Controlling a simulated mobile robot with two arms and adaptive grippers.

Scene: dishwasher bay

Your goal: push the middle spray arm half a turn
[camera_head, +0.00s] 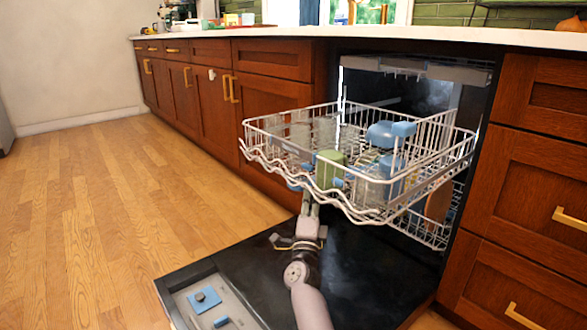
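The upper rack (350,207), white wire, is pulled out of the open dishwasher. I cannot make out the middle spray arm clearly; the rack's wires and dishes cover the area beneath it. A small blue piece (295,187) shows at the rack's lower front, and I cannot tell what it belongs to. One arm, which I take to be my right, rises from the bottom centre over the open door. Its gripper (309,205) points up just under the rack's front. The fingertips are small and partly behind the wires, so their opening is unclear. My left gripper is out of view.
The rack holds a green cup (329,169), blue dishes (382,135) and clear glasses. The dishwasher door (355,278) lies open below, with a detergent panel (207,301) at its left end. A lower rack (425,229) shows inside. Wooden cabinets flank the bay; the floor at left is clear.

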